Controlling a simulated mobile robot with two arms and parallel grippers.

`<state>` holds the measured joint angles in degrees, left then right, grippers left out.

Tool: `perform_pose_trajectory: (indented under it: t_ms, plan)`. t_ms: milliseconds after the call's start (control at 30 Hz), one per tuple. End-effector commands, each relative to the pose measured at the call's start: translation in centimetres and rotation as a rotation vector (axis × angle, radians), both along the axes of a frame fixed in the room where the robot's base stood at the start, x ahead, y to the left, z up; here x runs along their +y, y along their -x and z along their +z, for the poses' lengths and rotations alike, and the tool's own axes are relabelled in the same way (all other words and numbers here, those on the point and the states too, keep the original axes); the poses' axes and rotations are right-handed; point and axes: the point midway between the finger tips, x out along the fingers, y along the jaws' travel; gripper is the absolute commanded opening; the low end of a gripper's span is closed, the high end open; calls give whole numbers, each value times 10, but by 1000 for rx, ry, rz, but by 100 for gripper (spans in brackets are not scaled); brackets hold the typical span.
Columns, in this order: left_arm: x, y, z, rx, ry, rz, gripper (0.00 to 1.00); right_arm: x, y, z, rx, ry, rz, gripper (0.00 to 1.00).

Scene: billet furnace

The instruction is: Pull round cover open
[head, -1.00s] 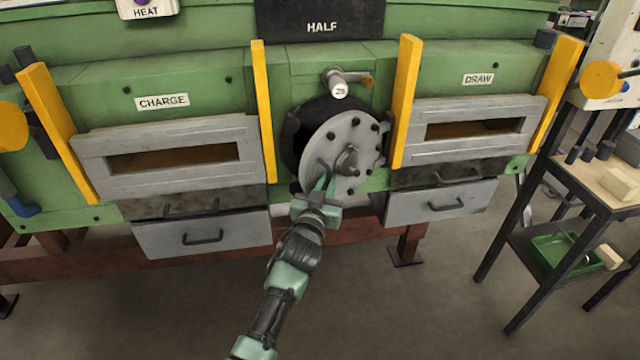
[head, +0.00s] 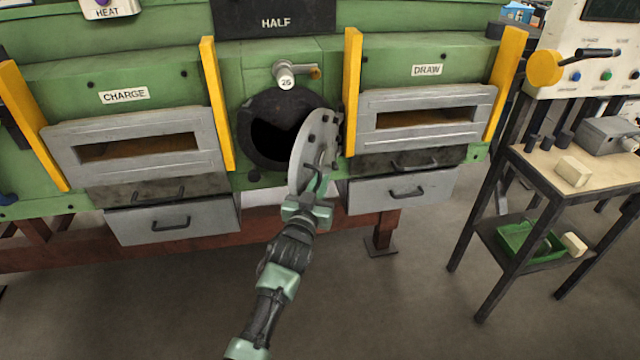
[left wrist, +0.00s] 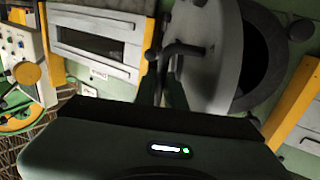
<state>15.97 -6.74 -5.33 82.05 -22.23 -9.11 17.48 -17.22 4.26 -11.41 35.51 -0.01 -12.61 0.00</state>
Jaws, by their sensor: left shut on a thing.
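The round cover (head: 306,150) is a grey bolted disc hinged at its right side on the green furnace front. It stands swung well out, nearly edge-on in the head view, and the dark round opening (head: 270,135) shows to its left. My left gripper (head: 317,188) is shut on the cover's handle (head: 320,168), at the lower part of the disc. The left wrist view also shows the cover (left wrist: 215,60) and its handle (left wrist: 182,52), with the gripper body filling the bottom. The fingertips are partly hidden. My right gripper is not in view.
The CHARGE door (head: 135,150) and DRAW door (head: 425,115) flank the opening, with yellow posts (head: 352,90) between. A valve (head: 290,72) sits above. A bench (head: 540,165) with a block and tools stands at right. The floor in front is clear.

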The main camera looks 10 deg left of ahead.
Motion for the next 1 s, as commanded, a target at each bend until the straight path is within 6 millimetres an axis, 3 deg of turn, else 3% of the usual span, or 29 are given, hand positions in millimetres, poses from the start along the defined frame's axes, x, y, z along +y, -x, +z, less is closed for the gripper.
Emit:
perform_pose_trajectory:
  t_ms: [267, 300, 333, 667, 767, 1000]
  plan:
    - [0, -1, 2, -3, -2, 0, 0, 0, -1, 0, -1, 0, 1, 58]
    - [0, -1, 2, -4, -2, 0, 14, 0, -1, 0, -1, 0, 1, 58]
    - [0, -1, 2, -4, -2, 0, 20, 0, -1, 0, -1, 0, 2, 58]
    - [0, 1, 1, -2, -1, 0, 20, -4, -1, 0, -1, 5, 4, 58]
    - [1, 9, 0, -2, -1, 0, 20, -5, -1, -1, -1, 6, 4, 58]
    - [3, 49, -2, -2, -1, 0, 20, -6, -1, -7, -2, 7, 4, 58]
